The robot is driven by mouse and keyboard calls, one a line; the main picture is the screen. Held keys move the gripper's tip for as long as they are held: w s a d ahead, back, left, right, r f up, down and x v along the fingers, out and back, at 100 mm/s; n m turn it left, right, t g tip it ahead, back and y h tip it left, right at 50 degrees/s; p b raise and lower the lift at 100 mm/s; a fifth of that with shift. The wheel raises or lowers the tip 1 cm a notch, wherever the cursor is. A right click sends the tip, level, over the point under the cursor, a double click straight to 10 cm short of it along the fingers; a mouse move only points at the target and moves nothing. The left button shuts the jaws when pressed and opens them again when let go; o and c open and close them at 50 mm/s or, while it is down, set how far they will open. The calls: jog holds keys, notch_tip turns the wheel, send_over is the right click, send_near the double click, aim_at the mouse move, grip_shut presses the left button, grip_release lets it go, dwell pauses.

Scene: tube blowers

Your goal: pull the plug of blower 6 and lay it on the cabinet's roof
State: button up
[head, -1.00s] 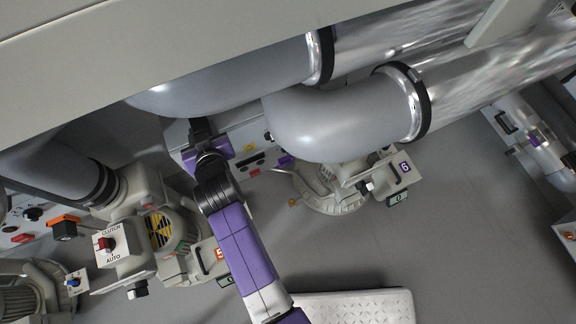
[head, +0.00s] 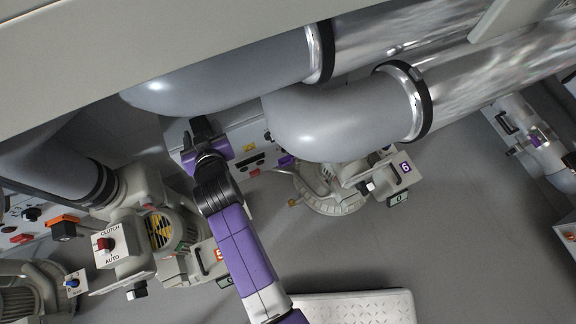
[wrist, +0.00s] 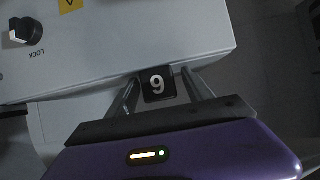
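A small black block (wrist: 158,84) with a white digit, the plug, stands between my fingers in the wrist view. The digit reads as 9 there, or as 6 turned over. My gripper (wrist: 160,77) has one grey finger on each side of the block. Whether the fingertips press on it is unclear. In the head view my gripper (head: 203,128) is at the pale cabinet (head: 235,133), under the grey duct bend, and its fingertips are hard to make out. Blower 6 (head: 335,185), with a purple 6 tag, stands to the right.
The wrist view shows the cabinet's pale panel (wrist: 110,50) with a LOCK knob (wrist: 25,31) and a yellow label (wrist: 70,4). Thick grey ducts (head: 335,120) hang close to my arm. Another blower (head: 165,230) stands at left. Grey floor (head: 440,230) is open at right.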

jog(key=shift+w+d, duration=0.1)
jog(key=shift+d, duration=0.15)
notch_tip(320, 180, up, 4)
jog(key=p, duration=0.3)
jog(key=shift+r+p, duration=0.2)
jog(key=shift+p, duration=0.15)
jog(key=shift+s+d+f, duration=0.1)
jog(key=shift+s+f, duration=0.05)
jog(key=shift+s, duration=0.3)
jog(key=shift+s+d+f, duration=0.1)
jog(key=shift+s+f, duration=0.05)
jog(key=shift+s, duration=0.3)
jog(key=shift+s+d+f, duration=0.1)
jog(key=shift+s+d, duration=0.1)
jog(key=shift+s, duration=0.3)
jog(key=shift+s+d, duration=0.15)
jog(key=shift+s, duration=0.35)
jog(key=p, duration=0.3)
send_near(202, 129)
jog(key=shift+s+d+f, duration=0.75)
jog(key=shift+s+f, duration=0.6)
jog(key=shift+s, duration=0.85)
jog(key=w+d+p, duration=0.5)
jog(key=d+p, duration=0.3)
jog(key=d, duration=0.2)
jog(key=s+d+p, duration=0.3)
jog(key=s, duration=0.4)
jog(key=shift+s+d, duration=0.25)
jog(key=shift+d, duration=0.15)
jog(key=shift+f, duration=0.15)
